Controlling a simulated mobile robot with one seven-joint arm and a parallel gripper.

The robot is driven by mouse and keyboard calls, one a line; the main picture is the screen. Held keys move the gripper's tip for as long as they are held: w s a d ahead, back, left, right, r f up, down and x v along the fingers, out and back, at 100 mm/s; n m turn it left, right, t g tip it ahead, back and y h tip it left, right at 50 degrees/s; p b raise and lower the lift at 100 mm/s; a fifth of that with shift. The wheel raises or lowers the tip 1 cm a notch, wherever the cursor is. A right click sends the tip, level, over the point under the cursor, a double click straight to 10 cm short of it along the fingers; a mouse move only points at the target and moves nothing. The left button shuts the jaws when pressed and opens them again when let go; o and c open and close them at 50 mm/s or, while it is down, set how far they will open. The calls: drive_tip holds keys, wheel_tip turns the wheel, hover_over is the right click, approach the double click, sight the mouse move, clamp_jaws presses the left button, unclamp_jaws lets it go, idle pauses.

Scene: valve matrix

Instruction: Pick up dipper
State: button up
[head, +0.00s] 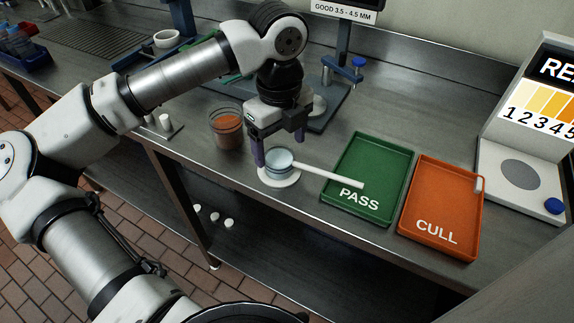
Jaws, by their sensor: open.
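The dipper has a pale blue-grey round cup (279,160) and a long white handle (330,175). Its cup sits on a small white round stand (280,178) near the front edge of the steel bench. The handle points right, and its end reaches over the green PASS tray (378,152). My gripper (279,152) points down over the cup, fingers apart and empty. One finger is at the cup's left and the other is behind it to the right. I cannot tell whether either finger touches the dipper.
A clear tub of reddish-brown contents (226,128) stands left of my gripper. An orange CULL tray (436,240) lies right of the PASS tray. A device with a blue knob (358,63) stands behind, and a colour-chart station (524,165) is at far right.

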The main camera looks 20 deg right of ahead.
sight(281, 158)
drive_tip(key=shift+w+f+p, duration=0.1)
drive_tip(key=shift+f+p, duration=0.7)
drive_tip(key=shift+f, duration=1.65)
drive_tip(key=c, duration=1.1)
